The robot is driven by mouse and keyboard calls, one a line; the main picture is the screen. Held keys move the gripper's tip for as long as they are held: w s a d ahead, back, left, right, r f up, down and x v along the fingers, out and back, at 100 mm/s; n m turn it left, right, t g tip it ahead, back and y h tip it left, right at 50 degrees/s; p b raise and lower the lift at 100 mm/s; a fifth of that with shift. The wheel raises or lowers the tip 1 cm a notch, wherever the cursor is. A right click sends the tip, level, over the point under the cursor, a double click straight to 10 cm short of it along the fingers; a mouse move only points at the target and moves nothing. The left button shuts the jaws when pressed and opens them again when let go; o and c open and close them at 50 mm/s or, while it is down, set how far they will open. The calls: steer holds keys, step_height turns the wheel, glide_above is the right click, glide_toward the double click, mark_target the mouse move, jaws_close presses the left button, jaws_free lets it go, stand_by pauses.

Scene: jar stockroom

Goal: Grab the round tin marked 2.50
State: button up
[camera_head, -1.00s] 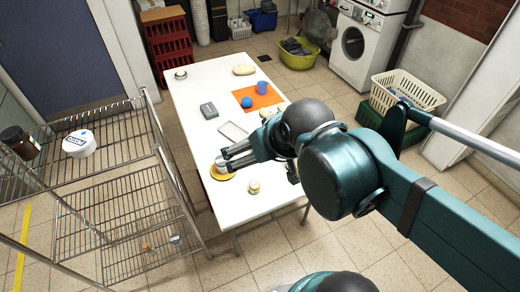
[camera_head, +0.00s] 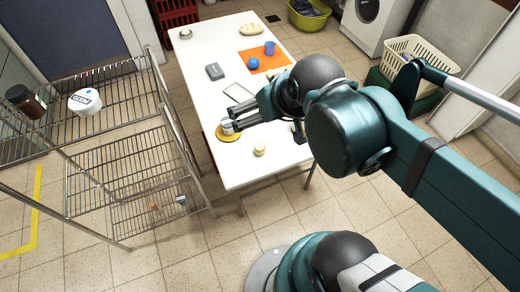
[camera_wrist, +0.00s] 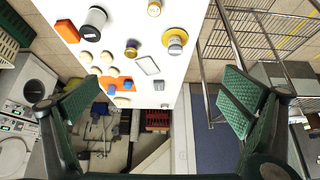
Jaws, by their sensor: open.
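No 2.50 mark is readable in any view. A small round pale tin (camera_head: 259,149) stands on the white table (camera_head: 222,98) near its front edge; a gold-topped round tin (camera_wrist: 154,8) shows at the top of the wrist view. A grey-white round tin (camera_head: 227,127) stands on a yellow plate (camera_head: 229,135), also in the wrist view (camera_wrist: 175,46). Another small round tin (camera_head: 185,34) stands at the table's far left corner. My gripper (camera_head: 238,120) is over the table, overlapping the plate's tin in the head view. In the wrist view my gripper (camera_wrist: 155,103) is wide open and empty.
A wire rack (camera_head: 125,165) at left holds a white tub (camera_head: 85,102) and a brown jar (camera_head: 24,100). The table also bears a grey box (camera_head: 214,71), an orange mat (camera_head: 258,64), a blue cup (camera_head: 269,48) and a dark cylinder (camera_wrist: 93,22).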

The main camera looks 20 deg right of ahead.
steer(key=c, duration=1.9)
steer(key=shift+o, duration=0.2)
steer(key=shift+w, duration=0.1)
steer(key=m+g+b, duration=0.1)
steer(key=m+g, duration=0.6)
steer(key=m, duration=1.1)
glide_above(259, 146)
step_height(259, 146, down, 22)
steer(key=shift+w+f, duration=0.1)
steer(key=shift+f, duration=0.15)
steer(key=shift+f+m+g, duration=0.3)
steer(key=shift+f+m, duration=0.1)
steer(key=shift+f, duration=0.3)
